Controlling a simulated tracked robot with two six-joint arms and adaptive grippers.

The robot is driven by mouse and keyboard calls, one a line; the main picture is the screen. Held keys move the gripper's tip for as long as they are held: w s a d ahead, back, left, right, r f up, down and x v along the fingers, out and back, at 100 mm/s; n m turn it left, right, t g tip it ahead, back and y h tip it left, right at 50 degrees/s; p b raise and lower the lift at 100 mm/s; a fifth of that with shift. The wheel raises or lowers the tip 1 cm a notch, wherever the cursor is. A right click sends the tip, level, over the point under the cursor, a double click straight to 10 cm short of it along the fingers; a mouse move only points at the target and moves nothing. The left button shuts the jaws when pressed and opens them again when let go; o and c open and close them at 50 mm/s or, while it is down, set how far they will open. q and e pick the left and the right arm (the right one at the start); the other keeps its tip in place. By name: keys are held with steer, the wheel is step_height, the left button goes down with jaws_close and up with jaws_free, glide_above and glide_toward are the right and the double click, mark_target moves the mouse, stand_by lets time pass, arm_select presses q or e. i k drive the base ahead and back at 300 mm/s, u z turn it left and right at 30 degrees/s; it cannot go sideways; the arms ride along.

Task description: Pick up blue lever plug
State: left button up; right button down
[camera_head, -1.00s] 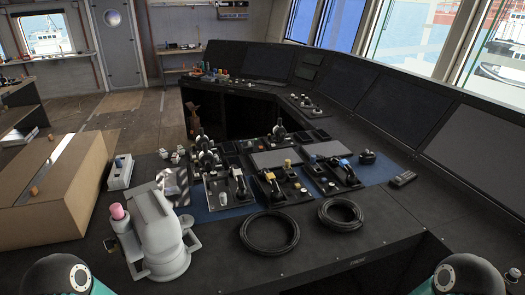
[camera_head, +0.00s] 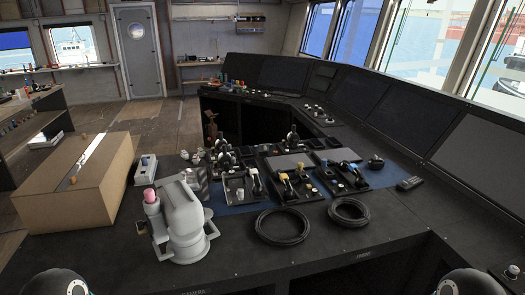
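A lever panel (camera_head: 354,185) on the console has a small blue piece (camera_head: 343,165) near its top, possibly the blue lever plug; it is too small to tell for sure. The panel beside it on the left has a lever with a yellow top (camera_head: 284,178). Neither gripper shows; only rounded dark parts of my arms are at the bottom edge, well apart from the panels.
A cardboard box (camera_head: 75,190) stands further left. A small dark remote (camera_head: 410,183) lies at right.

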mark_target(143, 160)
steer(key=u, duration=0.05)
steer(key=i, duration=0.9)
steer(key=z, duration=0.05)
